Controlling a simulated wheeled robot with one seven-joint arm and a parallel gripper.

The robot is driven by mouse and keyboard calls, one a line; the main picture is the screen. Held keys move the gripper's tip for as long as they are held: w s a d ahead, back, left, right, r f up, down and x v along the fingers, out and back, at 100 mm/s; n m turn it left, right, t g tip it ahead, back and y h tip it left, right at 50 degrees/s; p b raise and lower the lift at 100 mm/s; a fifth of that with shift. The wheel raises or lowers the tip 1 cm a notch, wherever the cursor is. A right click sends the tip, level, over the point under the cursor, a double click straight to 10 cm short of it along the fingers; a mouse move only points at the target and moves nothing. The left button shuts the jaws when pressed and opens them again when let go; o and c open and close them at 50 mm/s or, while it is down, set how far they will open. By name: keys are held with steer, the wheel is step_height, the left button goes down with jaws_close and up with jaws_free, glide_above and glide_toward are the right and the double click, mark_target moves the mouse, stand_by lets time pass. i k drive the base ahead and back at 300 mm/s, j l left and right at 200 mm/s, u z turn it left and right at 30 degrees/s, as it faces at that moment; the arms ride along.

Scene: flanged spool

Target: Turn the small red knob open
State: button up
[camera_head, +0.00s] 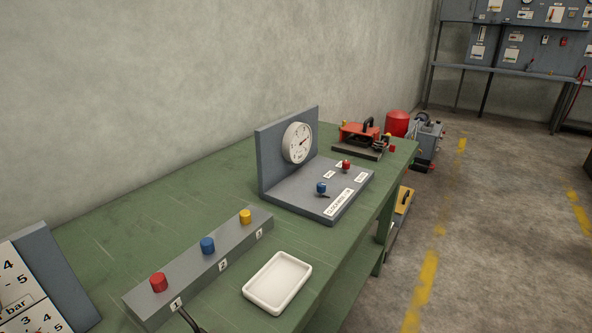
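A small red knob (346,165) stands on the base plate of a grey gauge stand (295,200) on the green workbench. Small white labels lie beside it, too small to read. A small blue knob (321,187) is on the same base, nearer me. A round white dial gauge (297,143) is on the stand's upright panel. A larger red cap (158,282) is on a separate grey block, by label 1. How far the small red knob is turned cannot be told at this size. My gripper is not in view.
The grey block (200,262) also carries a blue and a yellow cap. A white tray (277,282) lies right of it. A board with numbers (40,285) stands at lower left. A red-and-black device (362,138) sits behind the stand. The concrete floor at right is open.

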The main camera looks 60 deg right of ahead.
mark_target(345, 164)
steer(key=z, duration=1.35)
